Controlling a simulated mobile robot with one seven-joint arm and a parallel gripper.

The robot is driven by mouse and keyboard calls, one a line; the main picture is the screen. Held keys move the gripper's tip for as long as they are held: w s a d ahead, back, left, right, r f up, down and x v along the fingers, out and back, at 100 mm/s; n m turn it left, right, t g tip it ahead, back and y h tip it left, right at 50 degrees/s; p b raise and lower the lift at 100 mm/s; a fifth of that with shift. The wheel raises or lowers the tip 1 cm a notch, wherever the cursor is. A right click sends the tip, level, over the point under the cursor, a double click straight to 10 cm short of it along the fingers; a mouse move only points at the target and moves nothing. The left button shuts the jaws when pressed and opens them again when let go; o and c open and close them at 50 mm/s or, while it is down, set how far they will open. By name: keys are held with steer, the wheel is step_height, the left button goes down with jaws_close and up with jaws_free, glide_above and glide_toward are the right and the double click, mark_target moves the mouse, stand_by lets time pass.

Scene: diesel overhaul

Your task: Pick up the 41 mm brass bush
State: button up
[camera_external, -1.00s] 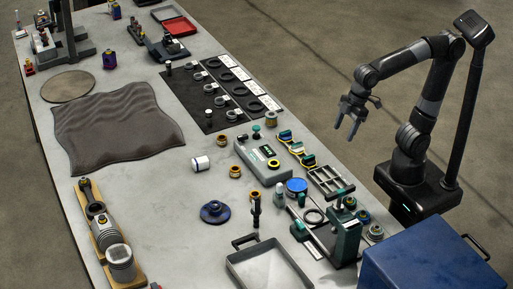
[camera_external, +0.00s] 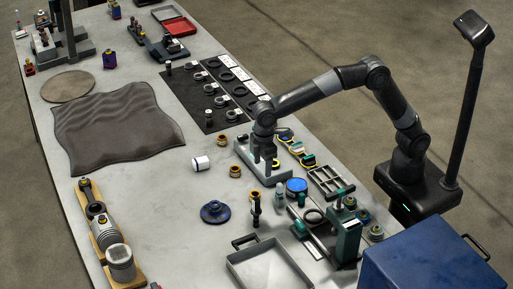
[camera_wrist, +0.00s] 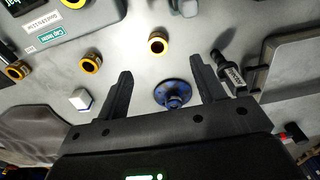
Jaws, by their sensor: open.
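Three loose brass bushes lie on the bench. The nearest one (camera_external: 257,196) shows in the wrist view (camera_wrist: 157,42) ahead of and between my fingers. The middle bush (camera_external: 235,171) is left of it in the wrist view (camera_wrist: 91,62). The third bush (camera_external: 223,140) is at the wrist view's left edge (camera_wrist: 18,70). I cannot read which is 41 mm. My gripper (camera_external: 265,167) is open and empty, above the grey-green gauge box (camera_external: 284,173); its fingers (camera_wrist: 160,75) spread wide in the wrist view.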

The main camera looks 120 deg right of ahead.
mark_target(255, 193)
steer(key=f, duration=0.4)
steer(key=w+f, duration=0.1)
steer(key=f, duration=0.4)
steer(key=w+d+f, duration=0.1)
steer(key=f, duration=0.3)
steer(key=shift+w+f, duration=0.15)
steer(key=shift+w, duration=0.05)
steer(key=shift+c, duration=0.5)
steer(key=c, duration=1.1)
steer(key=shift+r, duration=0.2)
